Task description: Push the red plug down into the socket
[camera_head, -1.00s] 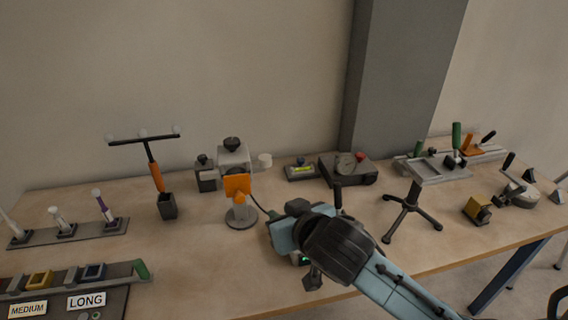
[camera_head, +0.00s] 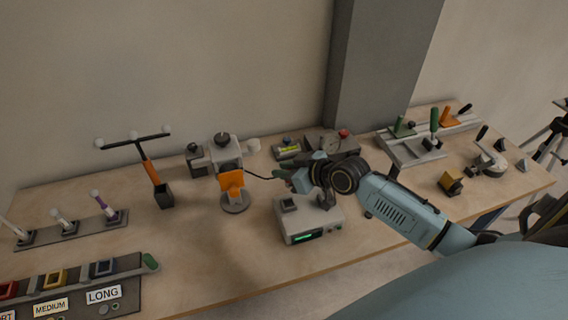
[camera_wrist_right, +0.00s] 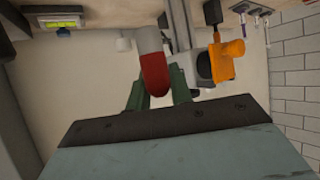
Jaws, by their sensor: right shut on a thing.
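The red plug (camera_wrist_right: 155,76), a rounded red end with a pale grey part behind it, shows between the green fingers of my right gripper (camera_wrist_right: 158,92) in the right wrist view. My right gripper is shut on it. In the head view my right gripper (camera_head: 291,180) is behind the grey box (camera_head: 312,224) with a green display, close to its top. The plug itself is hidden there. A dark square fitting (camera_head: 289,203) on the box's top left may be the socket; I cannot be sure. My left gripper is not in view.
A dark cable runs from near the stand with the orange plate (camera_head: 232,183) to my right gripper. A gauge box (camera_head: 326,144) and a yellow-labelled unit (camera_head: 288,150) stand behind. A rail fixture (camera_head: 418,150) is at right. The table's front middle is clear.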

